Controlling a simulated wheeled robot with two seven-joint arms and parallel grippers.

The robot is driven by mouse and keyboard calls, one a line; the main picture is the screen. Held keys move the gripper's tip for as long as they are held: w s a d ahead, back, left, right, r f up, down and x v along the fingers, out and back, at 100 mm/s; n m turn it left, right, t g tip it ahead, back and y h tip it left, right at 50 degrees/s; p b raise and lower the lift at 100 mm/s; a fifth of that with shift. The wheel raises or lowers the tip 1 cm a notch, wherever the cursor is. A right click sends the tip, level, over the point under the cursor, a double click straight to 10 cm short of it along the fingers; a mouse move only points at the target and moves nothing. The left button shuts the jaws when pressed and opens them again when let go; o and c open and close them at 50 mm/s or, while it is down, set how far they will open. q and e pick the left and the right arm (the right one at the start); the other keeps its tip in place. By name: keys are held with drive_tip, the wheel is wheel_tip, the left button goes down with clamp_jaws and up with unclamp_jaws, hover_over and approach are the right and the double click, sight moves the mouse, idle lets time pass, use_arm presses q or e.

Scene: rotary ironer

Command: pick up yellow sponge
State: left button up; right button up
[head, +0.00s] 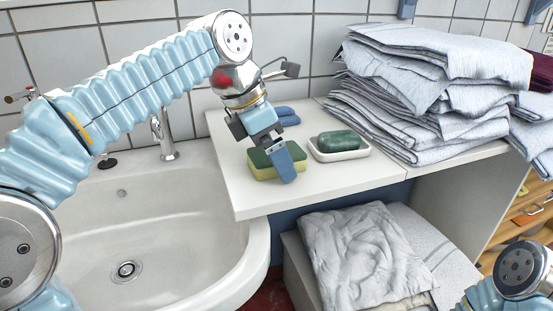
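The yellow sponge (263,173) with a dark green top lies on the white counter, near its front left edge beside the basin. My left gripper (284,163) reaches down over it from above. One blue finger covers the right part of the sponge; the other finger cannot be made out. Whether the finger touches the sponge, and how far the gripper is open, cannot be told. The sponge appears to rest on the counter. Part of my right arm shows at the bottom right corner, but its gripper is outside the view.
A green soap bar (339,141) sits in a white dish (366,150) to the right of the sponge. Blue items (287,115) lie behind my gripper. Folded grey linens (425,90) are stacked at the right. A sink (160,240) with a tap (163,138) is at the left.

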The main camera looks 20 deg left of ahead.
use_arm(q)
drive_tip(key=c, duration=1)
drive_tip(key=shift+c, duration=0.3)
drive_tip(key=shift+r, duration=0.1)
